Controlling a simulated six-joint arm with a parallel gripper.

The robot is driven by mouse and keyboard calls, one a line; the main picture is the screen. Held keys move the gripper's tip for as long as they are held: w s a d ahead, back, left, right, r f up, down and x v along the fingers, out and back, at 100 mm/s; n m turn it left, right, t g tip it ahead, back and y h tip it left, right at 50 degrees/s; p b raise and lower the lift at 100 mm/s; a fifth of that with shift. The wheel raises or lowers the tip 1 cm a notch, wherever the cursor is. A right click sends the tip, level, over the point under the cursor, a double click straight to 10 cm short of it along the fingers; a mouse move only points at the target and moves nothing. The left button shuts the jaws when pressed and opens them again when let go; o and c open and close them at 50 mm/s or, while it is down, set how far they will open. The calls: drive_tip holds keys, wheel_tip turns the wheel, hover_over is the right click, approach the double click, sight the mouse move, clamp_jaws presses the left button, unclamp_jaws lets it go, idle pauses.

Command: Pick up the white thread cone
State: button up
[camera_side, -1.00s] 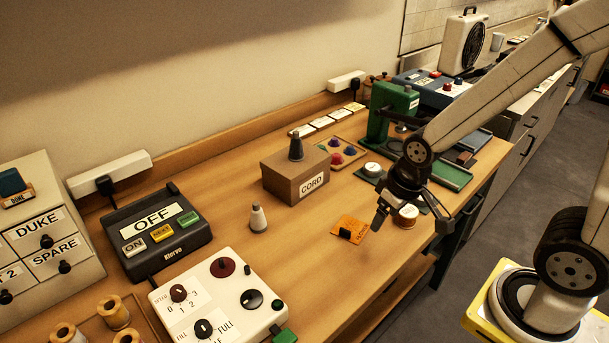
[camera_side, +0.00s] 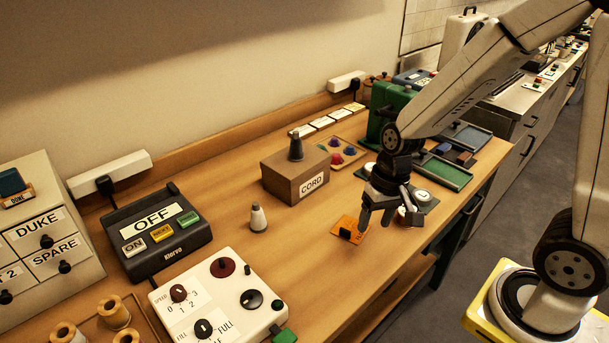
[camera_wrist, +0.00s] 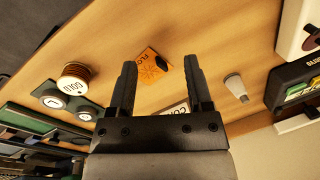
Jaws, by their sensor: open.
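The white thread cone (camera_side: 258,217) stands upright on the table, left of and in front of the cardboard box, with a grey tip. In the wrist view the cone (camera_wrist: 236,87) shows to the right of my fingers. My gripper (camera_side: 376,220) is open and empty above the table, near the orange card (camera_side: 348,229), well to the right of the cone.
The CORD box (camera_side: 295,177) with a dark grey cone (camera_side: 296,147) on top stands behind the white cone. A switch box (camera_side: 155,231) and a white dial panel (camera_side: 218,293) lie to its left and front. Wood between cone and orange card is clear.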

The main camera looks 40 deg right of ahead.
drive_tip(key=w+a+m+t+y, duration=0.1)
drive_tip(key=w+a+m+y, duration=0.2)
drive_tip(key=w+m+y, duration=0.4)
drive_tip(key=w+a+m+y, duration=0.4)
drive_tip(key=w+m, duration=0.3)
drive_tip(key=w, duration=0.1)
drive_tip(key=w+d+m+t+y, duration=0.3)
drive_tip(key=w+m+t, duration=0.1)
drive_tip(key=w, duration=0.3)
drive_tip(key=shift+w+d+r+t+y, duration=0.15)
drive_tip(key=shift+w+r+t+y, duration=0.2)
drive_tip(key=shift+t, duration=0.35)
drive_tip(key=shift+s, duration=0.1)
approach(256, 209)
drive_tip(key=shift+w+a, duration=0.8)
drive_tip(key=shift+a, duration=0.05)
drive_tip(key=shift+w+a+f, duration=0.1)
drive_tip(key=shift+w+a, duration=0.2)
drive_tip(key=shift+a, duration=0.3)
drive_tip(key=shift+x, duration=3.15)
